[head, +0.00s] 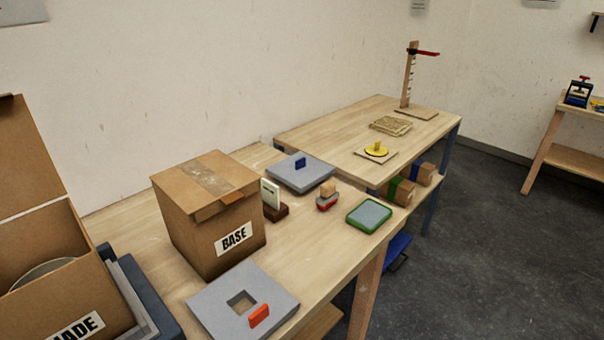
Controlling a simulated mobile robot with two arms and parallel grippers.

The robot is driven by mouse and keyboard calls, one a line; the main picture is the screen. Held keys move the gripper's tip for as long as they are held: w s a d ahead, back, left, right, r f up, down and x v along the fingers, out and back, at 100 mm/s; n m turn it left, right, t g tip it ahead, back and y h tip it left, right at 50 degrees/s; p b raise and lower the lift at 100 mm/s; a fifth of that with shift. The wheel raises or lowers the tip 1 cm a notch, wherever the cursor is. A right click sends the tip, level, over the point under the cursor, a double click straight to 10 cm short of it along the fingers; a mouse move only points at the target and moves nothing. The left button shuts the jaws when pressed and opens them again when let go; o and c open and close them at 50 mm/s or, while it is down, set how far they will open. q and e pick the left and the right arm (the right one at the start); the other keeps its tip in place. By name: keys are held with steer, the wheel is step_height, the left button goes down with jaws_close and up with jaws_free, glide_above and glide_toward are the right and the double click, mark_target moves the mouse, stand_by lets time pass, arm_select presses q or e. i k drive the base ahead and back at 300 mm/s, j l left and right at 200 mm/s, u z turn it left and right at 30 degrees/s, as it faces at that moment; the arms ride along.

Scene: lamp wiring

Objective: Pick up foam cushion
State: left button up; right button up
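Two flat grey slabs that look like foam lie on the near workbench. The front grey slab (213,306) has a square hole in its middle and an upright red tab (260,315) near its front right edge. The rear grey slab (313,180) lies at the back of the bench and has a blue tab (300,163) on top. I cannot tell which slab the task's foam cushion is. Neither of my grippers shows in the head view.
A closed cardboard box marked BASE (200,240) stands between the slabs. An open box (35,250) is at left. A green-rimmed pad (368,215), a small red-and-wood block (327,202) and a white card on a brown stand (270,195) are nearby. A second bench (340,140) stands behind.

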mark_target(300, 171)
steer(key=i+l+u, duration=0.1)
steer(key=u, duration=0.35)
steer(key=l+u, duration=0.35)
steer(key=u, duration=0.15)
steer(key=i+l+u, duration=0.1)
steer(key=l+u, duration=0.2)
steer(key=u, duration=0.15)
steer(key=l+u, duration=0.25)
steer(key=u, duration=0.25)
